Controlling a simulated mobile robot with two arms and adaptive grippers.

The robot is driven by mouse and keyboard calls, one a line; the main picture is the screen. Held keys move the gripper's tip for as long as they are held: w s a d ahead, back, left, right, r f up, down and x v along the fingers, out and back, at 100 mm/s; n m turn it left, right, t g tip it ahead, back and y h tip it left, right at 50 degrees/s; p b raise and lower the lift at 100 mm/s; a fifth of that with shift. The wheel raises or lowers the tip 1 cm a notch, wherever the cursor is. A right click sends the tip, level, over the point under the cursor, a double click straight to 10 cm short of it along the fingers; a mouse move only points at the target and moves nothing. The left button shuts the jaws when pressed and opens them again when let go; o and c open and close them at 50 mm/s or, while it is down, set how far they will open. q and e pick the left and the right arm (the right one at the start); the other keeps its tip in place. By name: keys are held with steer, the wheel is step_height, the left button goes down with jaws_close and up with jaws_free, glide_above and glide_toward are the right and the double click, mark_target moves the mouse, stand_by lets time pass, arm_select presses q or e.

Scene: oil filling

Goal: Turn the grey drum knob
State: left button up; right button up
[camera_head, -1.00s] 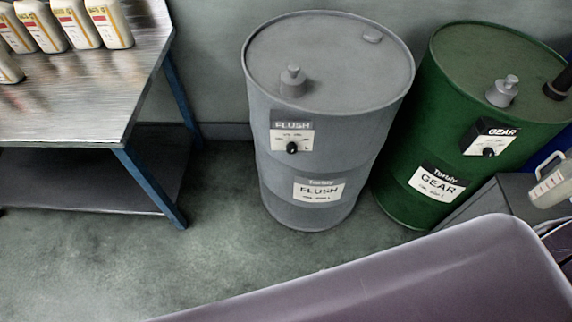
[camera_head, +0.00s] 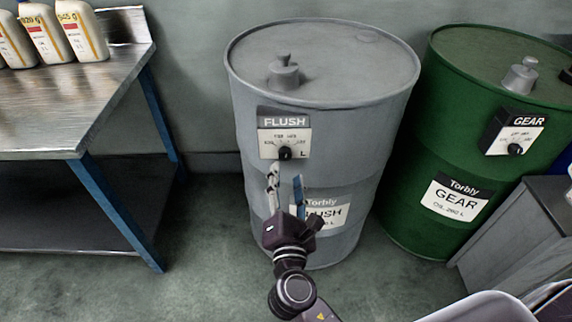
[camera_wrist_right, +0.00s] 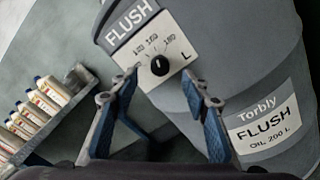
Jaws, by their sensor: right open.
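The grey drum (camera_head: 240,130) marked FLUSH stands upright on the floor in the middle of the head view. Its black knob (camera_head: 285,153) sits at the lower part of a white dial panel (camera_head: 270,140). My right gripper (camera_head: 286,172) is open and empty just below the knob, with its fingers pointing up at the panel. In the right wrist view the knob (camera_wrist_right: 160,65) shows between and beyond the two open fingertips (camera_wrist_right: 160,85), and they do not appear to touch it. My left gripper is not in view.
A green GEAR drum (camera_head: 415,160) stands close on the right, with a grey cabinet (camera_head: 520,225) in front of it. A metal table (camera_head: 60,110) with several white bottles (camera_head: 80,30) is on the left. Bare floor (camera_head: 205,230) lies between table and drum.

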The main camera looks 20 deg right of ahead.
mark_target(286, 158)
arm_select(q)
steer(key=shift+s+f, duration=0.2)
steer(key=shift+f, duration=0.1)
arm_select(e)
steer(key=x, duration=0.7)
steer(key=shift+f, duration=0.1)
steer(key=shift+c, duration=0.2)
steer(key=c, duration=1.1)
steer(key=shift+m, duration=0.3)
steer(key=m+b, duration=0.3)
steer(key=m, duration=0.3)
steer(key=shift+f+m, duration=0.2)
steer(key=shift+m, duration=0.1)
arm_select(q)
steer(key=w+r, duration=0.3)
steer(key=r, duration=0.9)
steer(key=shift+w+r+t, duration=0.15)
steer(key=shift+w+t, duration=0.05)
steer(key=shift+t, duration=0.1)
arm_select(e)
steer(key=shift+m, duration=0.5)
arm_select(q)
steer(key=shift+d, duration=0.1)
